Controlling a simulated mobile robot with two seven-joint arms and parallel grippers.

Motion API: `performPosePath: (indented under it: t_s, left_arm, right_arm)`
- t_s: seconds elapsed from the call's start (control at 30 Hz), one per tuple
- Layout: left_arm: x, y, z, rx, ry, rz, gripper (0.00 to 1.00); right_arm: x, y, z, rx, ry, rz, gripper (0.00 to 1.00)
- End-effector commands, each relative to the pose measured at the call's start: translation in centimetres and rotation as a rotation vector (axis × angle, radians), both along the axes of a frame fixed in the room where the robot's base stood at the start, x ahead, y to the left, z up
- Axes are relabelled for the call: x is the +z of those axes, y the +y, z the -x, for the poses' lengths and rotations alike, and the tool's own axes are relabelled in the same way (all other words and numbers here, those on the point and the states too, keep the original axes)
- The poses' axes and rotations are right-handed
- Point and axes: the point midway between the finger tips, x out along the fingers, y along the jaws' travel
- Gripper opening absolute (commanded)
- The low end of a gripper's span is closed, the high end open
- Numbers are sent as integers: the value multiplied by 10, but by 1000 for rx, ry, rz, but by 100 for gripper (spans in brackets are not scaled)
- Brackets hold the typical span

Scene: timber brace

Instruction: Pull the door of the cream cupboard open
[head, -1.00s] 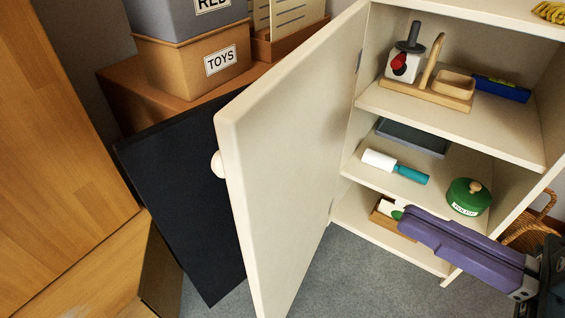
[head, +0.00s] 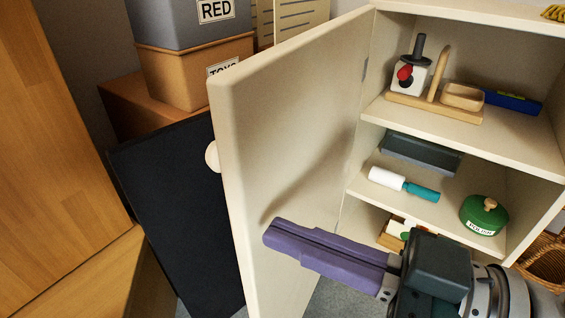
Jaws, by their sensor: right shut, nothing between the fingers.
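The cream cupboard (head: 470,140) stands at the right with its door (head: 290,130) swung wide open toward the left. The round cream knob (head: 212,156) is on the door's outer face, near its free edge. My right gripper (head: 270,232) has purple fingers and is shut with nothing between them. It lies in front of the door's inner face, low down, with a shadow on the door just above it. I cannot tell whether the fingertips touch the door. The lower part of the cupboard opening is hidden behind my right arm. My left gripper is not in view.
Shelves hold a wooden stand (head: 435,106), a blue box (head: 512,102), a white and teal roller (head: 404,184) and a green polish tin (head: 484,214). A dark panel (head: 180,200) stands close behind the door. Boxes (head: 195,70) are stacked behind. A wicker basket (head: 545,260) is at right.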

Motion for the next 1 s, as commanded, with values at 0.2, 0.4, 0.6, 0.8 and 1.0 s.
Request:
performPosePath:
  t_s: [0.2,0.4,0.6,0.8,1.0]
  left_arm:
    - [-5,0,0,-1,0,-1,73]
    - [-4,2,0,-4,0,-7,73]
    - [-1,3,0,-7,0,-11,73]
    - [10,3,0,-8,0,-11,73]
    - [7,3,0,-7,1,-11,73]
  right_arm:
    - [0,12,-6,0,0,0,0]
    - [0,12,-6,0,1,0,0]
    - [2,19,-9,-16,1,-5,0]
    - [3,60,-28,-116,3,-10,0]
    - [0,89,-46,-193,0,-4,0]
